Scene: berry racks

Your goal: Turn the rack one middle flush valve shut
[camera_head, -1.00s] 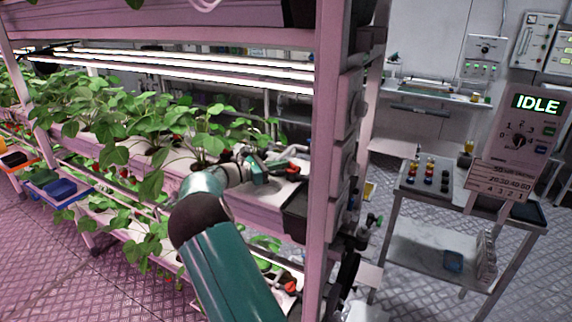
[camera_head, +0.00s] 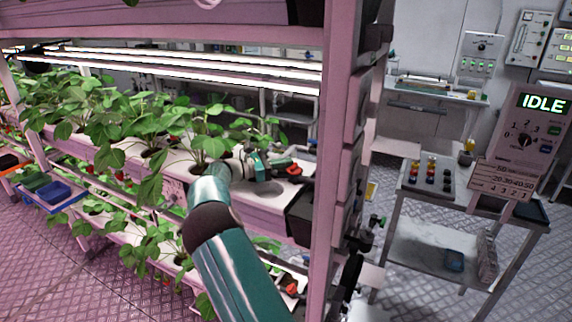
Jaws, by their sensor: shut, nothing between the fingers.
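The middle flush valve, with a red handle (camera_head: 294,169), sits at the right end of the middle planting trough (camera_head: 262,207) of the pink rack. My gripper (camera_head: 280,167) is just left of the red handle, its tip at or very near it. It is shut with nothing held. I cannot tell whether the fingertips touch the handle. The handle's exact angle is hard to read at this size. My teal arm reaches up from the bottom of the view to the trough. Another red-handled valve (camera_head: 291,289) shows at the end of the lower trough.
The pink rack post (camera_head: 333,170) stands just right of the valve, with a dark box (camera_head: 300,215) at the trough end. Strawberry plants (camera_head: 150,130) fill the trough to the left. A metal trolley (camera_head: 425,245) and a panel reading IDLE (camera_head: 530,130) stand at the right.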

